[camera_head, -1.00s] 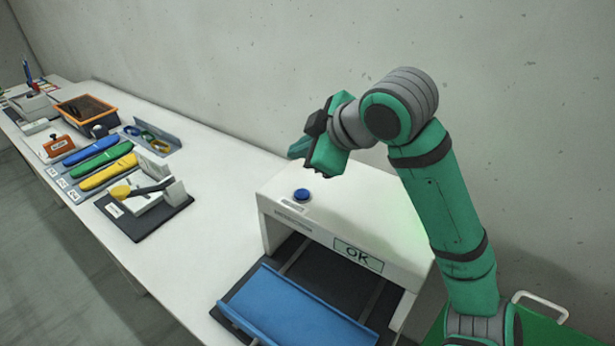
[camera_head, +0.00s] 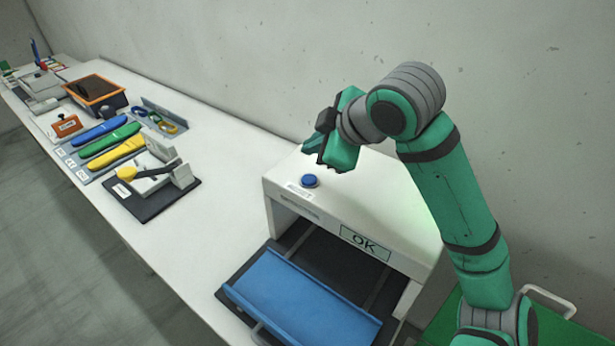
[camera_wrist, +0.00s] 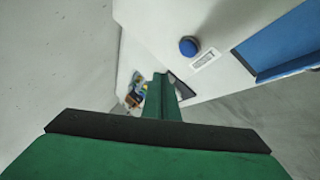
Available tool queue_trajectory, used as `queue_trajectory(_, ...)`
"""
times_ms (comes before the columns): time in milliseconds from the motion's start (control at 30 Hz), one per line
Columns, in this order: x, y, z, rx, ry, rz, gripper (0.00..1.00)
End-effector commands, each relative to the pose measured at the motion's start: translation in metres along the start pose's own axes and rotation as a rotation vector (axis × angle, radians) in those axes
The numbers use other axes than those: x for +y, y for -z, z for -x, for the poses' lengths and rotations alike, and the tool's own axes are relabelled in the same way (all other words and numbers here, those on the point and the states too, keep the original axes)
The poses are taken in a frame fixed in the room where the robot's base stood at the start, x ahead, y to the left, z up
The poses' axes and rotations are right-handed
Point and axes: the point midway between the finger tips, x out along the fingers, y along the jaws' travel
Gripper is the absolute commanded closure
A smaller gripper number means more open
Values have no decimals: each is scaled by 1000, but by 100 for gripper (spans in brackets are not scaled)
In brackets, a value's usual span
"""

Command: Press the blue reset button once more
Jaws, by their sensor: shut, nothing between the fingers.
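The blue reset button (camera_head: 310,181) sits on top of the white housing (camera_head: 400,222), near its left front corner, with a small label beside it. In the wrist view the button (camera_wrist: 189,46) shows above and right of the finger tips, in plain sight and untouched. My gripper (camera_head: 313,147) is above and behind the button in the head view, clear of it. Its green fingers (camera_wrist: 161,97) are together and hold nothing. The housing's front display (camera_head: 365,243) reads OK.
A blue tray (camera_head: 300,300) lies in front of the housing's opening. The wall is close behind the table.

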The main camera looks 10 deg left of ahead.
Motion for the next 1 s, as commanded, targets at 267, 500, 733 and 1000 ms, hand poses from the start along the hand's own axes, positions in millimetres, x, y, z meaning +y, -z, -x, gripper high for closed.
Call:
queue_trajectory(267, -18, -17, -24, 2, 2, -2, 100)
queue_trajectory(500, -25, -23, -34, 2, 2, 0, 100)
queue_trajectory(733, -26, -24, -36, 2, 2, 1, 100)
queue_trajectory(1000, -26, -24, -36, 2, 2, 1, 100)
